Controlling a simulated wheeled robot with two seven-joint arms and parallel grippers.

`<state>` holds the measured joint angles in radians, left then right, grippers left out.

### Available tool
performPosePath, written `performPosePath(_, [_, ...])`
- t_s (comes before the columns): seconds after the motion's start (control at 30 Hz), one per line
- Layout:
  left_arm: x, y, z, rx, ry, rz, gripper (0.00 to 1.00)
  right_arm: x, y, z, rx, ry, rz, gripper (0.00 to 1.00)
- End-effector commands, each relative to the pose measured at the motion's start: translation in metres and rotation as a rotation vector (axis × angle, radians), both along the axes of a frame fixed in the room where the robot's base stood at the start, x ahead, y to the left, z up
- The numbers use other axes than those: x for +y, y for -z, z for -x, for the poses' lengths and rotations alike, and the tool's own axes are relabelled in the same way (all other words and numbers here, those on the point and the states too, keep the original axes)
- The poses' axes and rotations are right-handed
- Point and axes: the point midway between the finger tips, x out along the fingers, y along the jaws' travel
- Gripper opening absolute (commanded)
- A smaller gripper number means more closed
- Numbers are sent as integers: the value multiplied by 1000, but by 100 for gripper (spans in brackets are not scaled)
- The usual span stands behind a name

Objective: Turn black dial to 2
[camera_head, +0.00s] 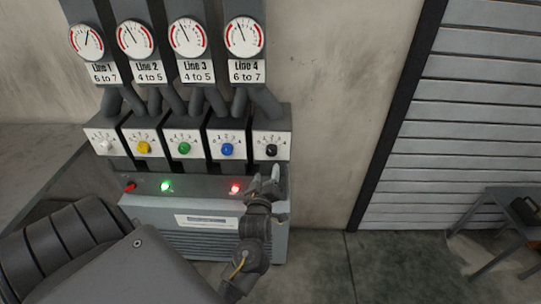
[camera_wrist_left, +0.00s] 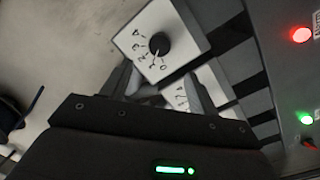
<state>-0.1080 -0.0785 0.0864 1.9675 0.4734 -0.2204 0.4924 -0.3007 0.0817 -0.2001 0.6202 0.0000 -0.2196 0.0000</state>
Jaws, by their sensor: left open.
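The black dial (camera_head: 271,150) sits on the rightmost white plate of the machine, under the Line 4 gauge. It also shows in the left wrist view (camera_wrist_left: 159,44), on a plate with numbers printed around it; I cannot surely read its setting. My left gripper (camera_head: 264,183) is just below the black dial in the head view, apart from it. In the left wrist view the left gripper (camera_wrist_left: 158,74) has its fingers spread and empty, with the dial beyond the fingertips. My right gripper is not in view.
White, yellow (camera_head: 144,148), green (camera_head: 183,148) and blue (camera_head: 227,149) dials line up to the left. Below them are a green lamp (camera_head: 165,187), a red lamp (camera_head: 235,188) and a red switch (camera_head: 130,185). The Line 4 gauge (camera_head: 243,37) stands above. A small table (camera_head: 503,222) is at right.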

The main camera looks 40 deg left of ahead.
Motion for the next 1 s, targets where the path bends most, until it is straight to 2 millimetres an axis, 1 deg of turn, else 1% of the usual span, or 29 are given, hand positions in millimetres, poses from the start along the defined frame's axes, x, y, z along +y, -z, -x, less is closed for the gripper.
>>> performPosePath(0.07, [6, -3, -10, 0, 0, -2, 60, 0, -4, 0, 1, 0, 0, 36])
performPosePath(0.3, [30, -3, -49, 2, 1, -4, 60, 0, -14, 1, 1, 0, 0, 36])
performPosePath(0.5, [46, -2, -74, 2, 1, -2, 60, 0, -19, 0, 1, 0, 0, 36])
performPosePath(0.7, [52, 0, -85, 2, 1, -1, 60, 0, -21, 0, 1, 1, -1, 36])
performPosePath(0.97, [53, 0, -86, 2, 1, -1, 60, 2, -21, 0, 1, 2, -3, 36])
performPosePath(1.0, [53, 0, -86, 2, 1, -1, 58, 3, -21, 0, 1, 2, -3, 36])
